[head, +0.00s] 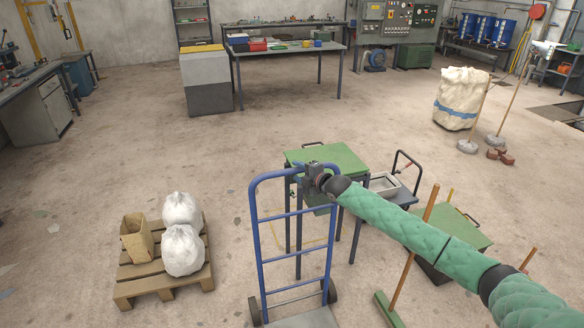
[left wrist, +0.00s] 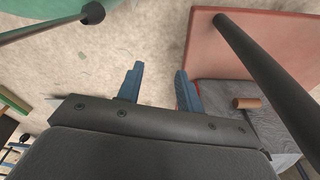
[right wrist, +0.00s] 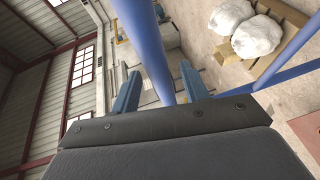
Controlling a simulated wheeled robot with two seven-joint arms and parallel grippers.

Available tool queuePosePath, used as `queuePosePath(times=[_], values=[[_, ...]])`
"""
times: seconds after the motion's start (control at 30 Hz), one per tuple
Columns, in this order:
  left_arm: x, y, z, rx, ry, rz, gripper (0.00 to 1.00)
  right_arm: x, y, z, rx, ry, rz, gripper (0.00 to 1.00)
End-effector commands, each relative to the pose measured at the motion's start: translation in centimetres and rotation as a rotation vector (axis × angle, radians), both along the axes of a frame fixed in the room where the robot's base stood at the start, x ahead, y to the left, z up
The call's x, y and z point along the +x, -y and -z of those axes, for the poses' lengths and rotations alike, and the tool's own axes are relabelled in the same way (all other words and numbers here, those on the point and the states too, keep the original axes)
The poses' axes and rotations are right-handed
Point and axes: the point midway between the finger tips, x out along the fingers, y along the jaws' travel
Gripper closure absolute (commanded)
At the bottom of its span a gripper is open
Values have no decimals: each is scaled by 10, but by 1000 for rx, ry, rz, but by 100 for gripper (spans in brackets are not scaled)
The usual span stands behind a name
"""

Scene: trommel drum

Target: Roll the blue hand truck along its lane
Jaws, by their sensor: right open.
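The blue hand truck (head: 259,244) stands upright in the lower middle of the head view, with dark wheels and a grey toe plate (head: 305,319) at the bottom. My right gripper (head: 313,176) is at the right side of its top bar. In the right wrist view, the open fingers (right wrist: 160,72) stand either side of a blue tube of the truck; I cannot tell if they touch it. My left gripper (left wrist: 158,78) shows only in the left wrist view, open with nothing between its fingers.
A wooden pallet (head: 137,288) with white sacks and a brown box stands left of the truck. A green-topped table (head: 340,158) is close behind it. A grey cart (head: 401,194) and a broom (head: 388,310) are to the right. Open floor lies at the far left and middle.

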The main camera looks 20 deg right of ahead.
Motion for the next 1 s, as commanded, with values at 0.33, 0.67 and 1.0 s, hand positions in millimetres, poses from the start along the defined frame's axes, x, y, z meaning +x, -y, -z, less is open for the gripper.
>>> queuePosePath(times=[0.33,0.67,1.0], values=[[-14,-12,25,9,18,7,64,32,-15,5,2,-1,0,55],[-15,-14,29,10,23,9,64,36,-17,7,0,0,0,55],[-14,-14,29,10,25,8,64,36,-17,8,0,0,0,100]])
